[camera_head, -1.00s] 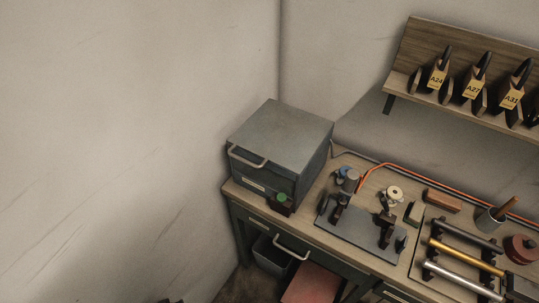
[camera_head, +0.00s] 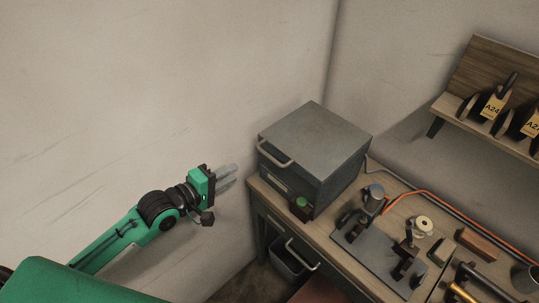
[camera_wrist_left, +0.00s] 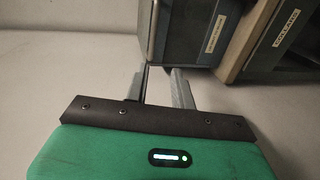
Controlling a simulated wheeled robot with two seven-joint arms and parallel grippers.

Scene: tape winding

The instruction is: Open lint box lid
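The lint box (camera_head: 312,150) is a grey metal box on the left end of the workbench. Its lid (camera_head: 318,132) is down, with a pale bar handle (camera_head: 274,154) on its front edge. The box front also shows in the left wrist view (camera_wrist_left: 190,30). My left gripper (camera_head: 228,175) is to the left of the box, apart from the handle, with its fingers pointing towards the box. In the left wrist view its two fingers (camera_wrist_left: 160,88) stand apart with nothing between them. My right gripper is not in view.
A small block with a green button (camera_head: 301,207) stands at the box's front corner. The workbench (camera_head: 405,200) carries a fixture plate (camera_head: 375,262) and an orange cable. A wall shelf (camera_head: 475,85) hangs at right. Free air lies left of the bench.

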